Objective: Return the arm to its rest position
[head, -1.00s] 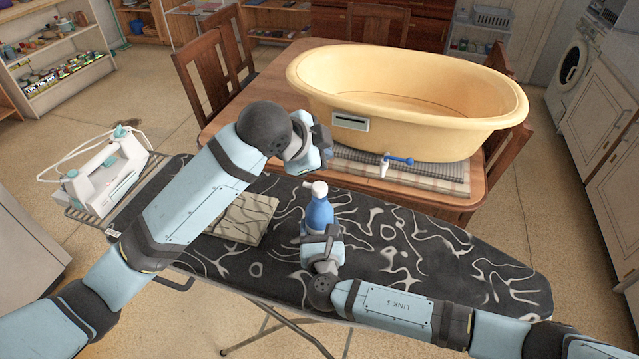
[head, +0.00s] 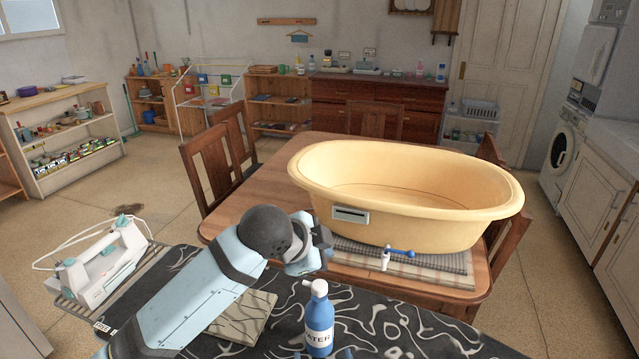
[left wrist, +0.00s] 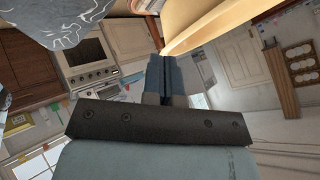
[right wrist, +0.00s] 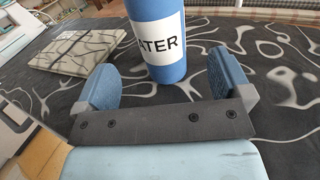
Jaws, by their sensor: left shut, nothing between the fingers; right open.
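My left gripper (head: 322,250) is shut and empty, in the air over the far side of the ironing board, in front of the yellow tub. In the left wrist view its fingers (left wrist: 172,80) are together. My right gripper (right wrist: 160,72) is open in the right wrist view, its fingers apart with nothing held. A blue bottle (head: 320,318) with a white top and a label stands upright on the dark patterned ironing board (head: 405,325). In the right wrist view the bottle (right wrist: 165,38) stands just beyond the open fingers. Most of my right arm is below the head view.
A yellow tub (head: 400,215) stands on the wooden table (head: 268,190) behind the board, with a blue-handled tap (head: 400,252). A patterned folded cloth (head: 240,312) lies left of the bottle. An iron (head: 105,262) stands at the board's left end. Chairs surround the table.

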